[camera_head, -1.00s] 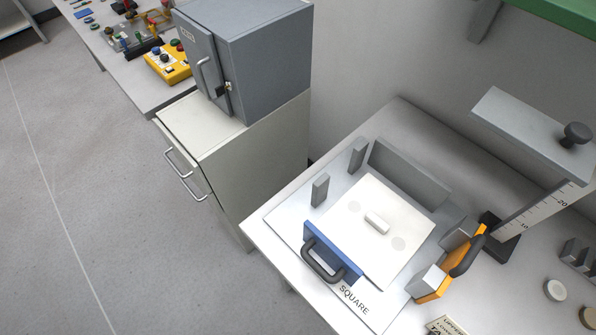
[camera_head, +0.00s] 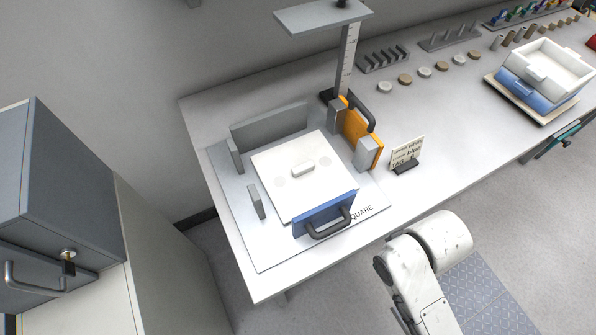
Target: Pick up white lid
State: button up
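The white lid (camera_head: 288,190) is a flat square plate with a small raised white handle (camera_head: 303,165) at its middle. It lies level in a fixture on the white table, between grey upright blocks. A blue plate with a dark handle (camera_head: 325,215) stands at its front edge. An orange plate with a dark handle (camera_head: 360,130) stands to its right. Part of my white arm shows at the lower right, apart from the lid. My gripper is not in view.
A small sign (camera_head: 406,153) stands right of the fixture. A height gauge (camera_head: 346,58) with an overhanging plate rises behind it. White and blue trays (camera_head: 545,72) sit farther right. A grey cabinet (camera_head: 45,200) is at left. The table front between fixture and sign is clear.

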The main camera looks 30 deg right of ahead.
aim_at(298, 176)
jog(key=z, duration=1.65)
jog(key=u, duration=1.65)
jog(key=k+j+u, duration=0.2)
jog(key=j, duration=0.6)
jog(key=j+u, duration=0.25)
jog(key=j, duration=0.55)
